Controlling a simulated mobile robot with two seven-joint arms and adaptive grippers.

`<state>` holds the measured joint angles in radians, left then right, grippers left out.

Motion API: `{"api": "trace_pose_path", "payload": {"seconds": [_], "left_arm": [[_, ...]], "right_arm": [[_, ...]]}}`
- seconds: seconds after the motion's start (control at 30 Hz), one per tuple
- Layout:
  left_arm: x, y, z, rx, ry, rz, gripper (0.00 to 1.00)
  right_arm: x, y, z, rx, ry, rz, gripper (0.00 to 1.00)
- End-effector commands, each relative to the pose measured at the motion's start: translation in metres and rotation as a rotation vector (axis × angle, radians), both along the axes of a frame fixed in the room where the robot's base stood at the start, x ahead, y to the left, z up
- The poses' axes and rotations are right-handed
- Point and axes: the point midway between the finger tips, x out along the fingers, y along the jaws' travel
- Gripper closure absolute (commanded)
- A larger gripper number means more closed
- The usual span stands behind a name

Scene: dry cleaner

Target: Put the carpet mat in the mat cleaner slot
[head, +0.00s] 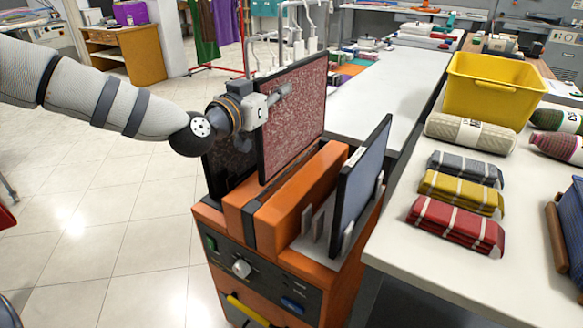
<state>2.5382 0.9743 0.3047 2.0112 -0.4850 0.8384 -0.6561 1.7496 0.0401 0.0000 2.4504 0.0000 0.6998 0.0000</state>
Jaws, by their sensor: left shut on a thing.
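The carpet mat (300,112) is a speckled red panel with a black border. It stands upright over the orange mat cleaner (300,195), in the middle of the head view. My left gripper (282,91) is shut on the mat at its left upright edge. The mat's lower edge is at the top of the orange housing; I cannot tell whether it is inside a slot. A dark reddish mat (226,165) stands on the cleaner's left side, partly hidden by my arm. A blue-grey mat (362,175) leans in the rack on the right side. My right gripper is not in view.
A white counter (400,255) runs close along the cleaner's right. It holds a yellow bin (492,90), rolled mats (470,134) and folded red (455,226), yellow and grey cloths. Tiled floor (100,225) is clear at left. A clothes rail stands behind.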

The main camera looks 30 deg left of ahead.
Motion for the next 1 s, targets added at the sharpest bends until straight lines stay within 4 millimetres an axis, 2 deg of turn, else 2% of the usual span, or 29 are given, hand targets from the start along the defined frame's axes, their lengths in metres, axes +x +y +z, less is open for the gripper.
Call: {"api": "trace_pose_path", "payload": {"seconds": [0.03, 0.1, 0.3, 0.53, 0.73, 1.0], "left_arm": [[0.0, 0.0, -0.017, -0.002, 0.006, 0.001, 1.0], [0.002, 0.0, -0.039, -0.001, 0.01, 0.0, 1.0], [0.001, 0.0, -0.083, -0.001, 0.011, 0.0, 1.0], [0.001, 0.0, -0.099, 0.0, 0.001, 0.0, 1.0], [0.0, 0.0, -0.14, 0.0, 0.009, 0.0, 1.0], [0.001, 0.0, -0.135, 0.0, -0.006, -0.001, 1.0]], "right_arm": [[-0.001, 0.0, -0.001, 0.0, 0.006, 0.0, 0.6], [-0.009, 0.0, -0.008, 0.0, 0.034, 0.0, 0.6], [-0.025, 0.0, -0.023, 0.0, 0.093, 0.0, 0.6], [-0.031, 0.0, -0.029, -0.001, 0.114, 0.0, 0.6], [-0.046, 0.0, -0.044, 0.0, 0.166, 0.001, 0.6], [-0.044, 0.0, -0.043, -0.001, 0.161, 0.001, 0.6]]}}
